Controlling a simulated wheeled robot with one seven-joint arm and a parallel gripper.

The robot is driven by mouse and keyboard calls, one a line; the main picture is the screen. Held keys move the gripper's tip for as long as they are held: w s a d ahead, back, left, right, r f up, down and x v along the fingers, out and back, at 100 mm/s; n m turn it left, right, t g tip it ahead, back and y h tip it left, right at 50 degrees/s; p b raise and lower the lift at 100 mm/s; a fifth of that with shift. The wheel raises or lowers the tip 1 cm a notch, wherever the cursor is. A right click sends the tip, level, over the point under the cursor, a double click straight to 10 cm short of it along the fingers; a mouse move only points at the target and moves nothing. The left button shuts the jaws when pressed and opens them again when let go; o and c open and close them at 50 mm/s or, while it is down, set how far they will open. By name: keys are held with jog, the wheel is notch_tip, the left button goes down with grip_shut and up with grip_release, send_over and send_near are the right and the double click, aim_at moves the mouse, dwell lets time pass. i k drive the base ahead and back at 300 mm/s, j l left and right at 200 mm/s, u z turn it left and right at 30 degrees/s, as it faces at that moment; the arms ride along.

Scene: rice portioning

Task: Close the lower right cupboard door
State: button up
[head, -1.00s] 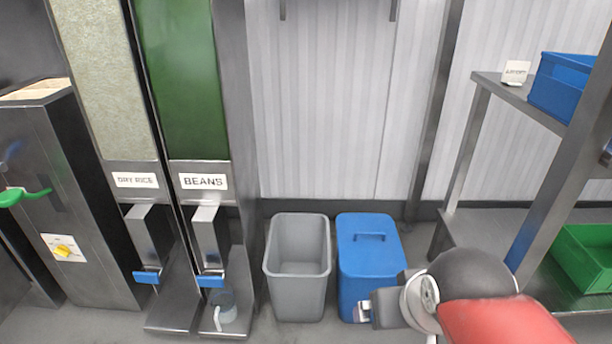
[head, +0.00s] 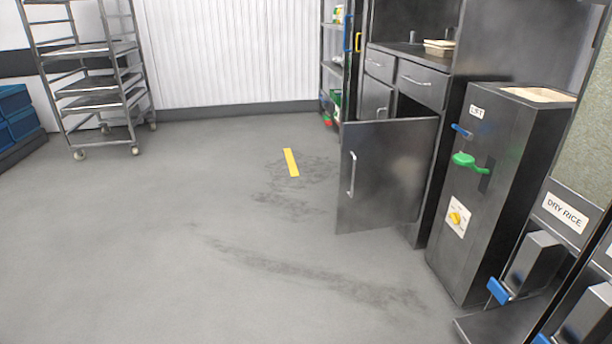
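The lower right cupboard door (head: 385,172) is a dark metal panel with a vertical silver handle (head: 351,174) near its left edge. It stands wide open, swung out from the cupboard over the floor. Its hinge side is at the right, close to the tall metal dispenser. A dark strip of the cupboard's inside (head: 408,106) shows above the door; the rest of the inside is hidden behind it. The lower left door (head: 376,103) is partly hidden and looks shut. My gripper is not in view.
The dispenser (head: 480,200) with green lever and yellow knob stands right of the cupboard. The dry rice dispenser (head: 565,212) is at the far right. A wheeled rack (head: 105,92) and blue crates (head: 18,112) are at the left. The floor (head: 200,230) between is clear.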

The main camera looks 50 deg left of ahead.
aim_at(384, 163)
jog(key=u, duration=1.45)
jog(key=i+j+z, duration=0.25)
jog(key=i+j, duration=0.15)
jog(key=i+j+z, duration=0.3)
jog(key=i+j, duration=0.2)
